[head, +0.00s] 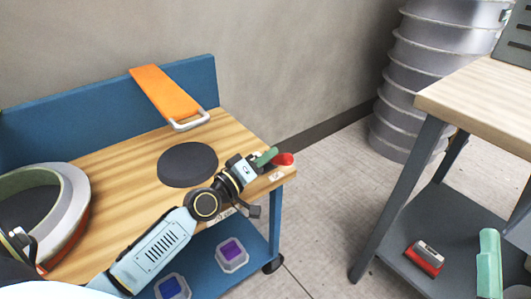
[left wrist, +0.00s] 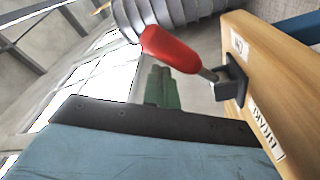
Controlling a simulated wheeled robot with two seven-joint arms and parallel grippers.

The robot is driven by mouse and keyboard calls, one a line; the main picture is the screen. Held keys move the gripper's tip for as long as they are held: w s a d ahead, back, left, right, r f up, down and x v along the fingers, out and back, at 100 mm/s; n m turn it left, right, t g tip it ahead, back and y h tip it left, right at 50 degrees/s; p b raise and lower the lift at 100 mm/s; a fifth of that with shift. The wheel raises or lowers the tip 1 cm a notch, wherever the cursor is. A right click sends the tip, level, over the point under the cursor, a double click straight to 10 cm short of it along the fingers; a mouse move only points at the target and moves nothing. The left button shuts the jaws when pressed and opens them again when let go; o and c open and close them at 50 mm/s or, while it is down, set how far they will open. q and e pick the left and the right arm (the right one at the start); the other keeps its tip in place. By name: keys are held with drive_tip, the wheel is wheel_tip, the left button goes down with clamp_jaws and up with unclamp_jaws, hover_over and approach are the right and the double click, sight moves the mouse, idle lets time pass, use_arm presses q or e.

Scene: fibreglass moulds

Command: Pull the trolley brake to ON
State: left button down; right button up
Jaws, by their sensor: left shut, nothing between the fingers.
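The trolley (head: 130,160) has a wooden top and a blue frame. Its brake lever has a red handle (head: 284,159) at the top's right front corner. In the left wrist view the red handle (left wrist: 172,48) sits on a metal rod from a dark bracket (left wrist: 231,80) on the wooden edge, between an "ON" label (left wrist: 238,44) and a "BRAKE" label (left wrist: 266,133). My left gripper (head: 265,157) is shut and empty, its green fingers right beside the handle. The fingers (left wrist: 161,88) also show in the left wrist view; whether they touch it I cannot tell.
A dark disc (head: 187,164), an orange strip with a metal loop (head: 165,94) and a ring-shaped mould (head: 75,200) are on the trolley. Bins (head: 232,254) stand on its lower shelf. A workbench (head: 480,95) is at the right, with open floor (head: 320,190) between.

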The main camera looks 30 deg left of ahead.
idle(0.6)
use_arm(q)
drive_tip(key=shift+a+r, duration=0.25)
drive_tip(key=shift+r, duration=0.1)
use_arm(e)
wheel_tip(320, 180, down, 4)
drive_tip(key=w+g+p, duration=0.2)
drive_tip(key=g, duration=0.1)
use_arm(q)
drive_tip(key=s+a+r+b, duration=0.1)
drive_tip(key=s+a, duration=0.4)
drive_tip(key=s, duration=0.5)
drive_tip(key=shift+b, duration=0.35)
use_arm(e)
drive_tip(key=shift+s+a+r+t, duration=0.1)
drive_tip(key=shift+s+r+t, duration=0.2)
drive_tip(key=shift+r+t, duration=0.25)
drive_tip(key=shift+s+a+r+t, duration=0.1)
drive_tip(key=shift+s+r+t, duration=0.2)
drive_tip(key=shift+r, duration=0.4)
drive_tip(key=shift+s+a+r+t, duration=0.1)
drive_tip(key=shift+s+r+t, duration=0.2)
drive_tip(key=shift+r+t, duration=0.25)
use_arm(q)
drive_tip(key=shift+s, duration=0.15)
